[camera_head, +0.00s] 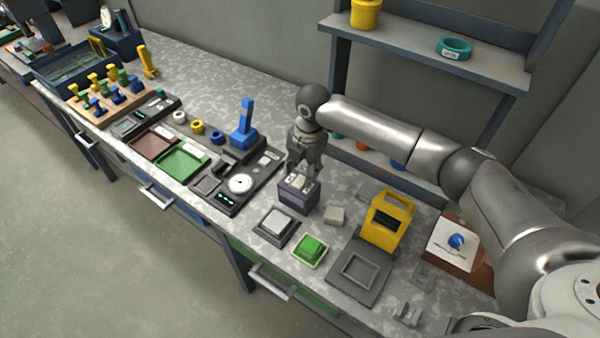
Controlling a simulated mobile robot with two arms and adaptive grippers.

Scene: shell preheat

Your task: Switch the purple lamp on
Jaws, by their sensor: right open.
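No thing in view is plainly a purple lamp. A small dark purple-grey box (298,196) with pale switch-like parts on its top stands on the bench near the middle of the head view. My right gripper (300,172) points down at the top of this box, with its arm coming in from the right. It is open, with nothing visible between its fingers. The fingertips partly hide the box's top, and I cannot tell whether they touch it. My left gripper is not in view.
A green button (311,248), a grey square pad (276,225) and a yellow frame-like device (387,218) stand close by. A panel with a white dial (240,184) and a blue upright post (244,122) lie left. Shelves (430,55) rise behind the bench.

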